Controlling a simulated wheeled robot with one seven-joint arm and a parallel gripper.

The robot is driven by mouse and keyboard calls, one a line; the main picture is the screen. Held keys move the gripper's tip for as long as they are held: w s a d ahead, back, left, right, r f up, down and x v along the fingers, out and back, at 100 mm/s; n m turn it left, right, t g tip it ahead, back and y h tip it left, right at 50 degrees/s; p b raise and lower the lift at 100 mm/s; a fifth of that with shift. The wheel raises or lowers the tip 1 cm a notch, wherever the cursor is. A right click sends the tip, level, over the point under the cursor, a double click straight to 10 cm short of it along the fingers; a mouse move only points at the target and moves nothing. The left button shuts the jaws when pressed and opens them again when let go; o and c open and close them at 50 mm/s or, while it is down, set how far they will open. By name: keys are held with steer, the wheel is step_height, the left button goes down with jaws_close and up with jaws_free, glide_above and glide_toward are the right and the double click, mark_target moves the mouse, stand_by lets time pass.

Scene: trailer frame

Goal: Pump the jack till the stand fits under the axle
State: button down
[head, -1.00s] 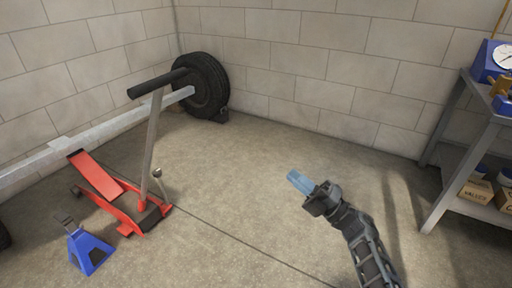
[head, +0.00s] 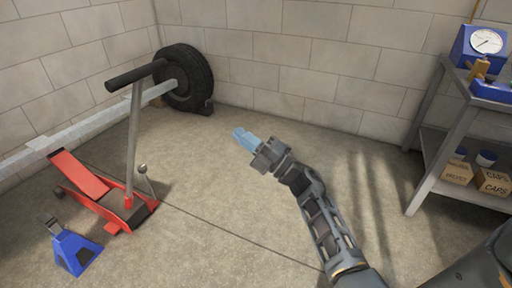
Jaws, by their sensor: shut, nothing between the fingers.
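The red floor jack (head: 82,176) stands on the floor at the left, with its grey handle (head: 132,140) upright and a black crossbar grip (head: 135,75) on top. A small round-topped lever (head: 144,170) sticks up at its rear. The blue stand (head: 74,250) is on the floor in front of the jack. The grey axle beam (head: 85,130) runs behind the jack to a black wheel (head: 186,78). My gripper (head: 240,136), with pale blue fingers, is shut and empty in the air, right of the jack handle and apart from it.
A grey metal shelf (head: 437,184) stands at the right, with a blue gauge (head: 482,45) on top and cardboard boxes (head: 494,182) below. The middle floor is clear.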

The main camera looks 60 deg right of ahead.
steer(key=shift+w+r, duration=0.2)
steer(key=shift+w, duration=0.2)
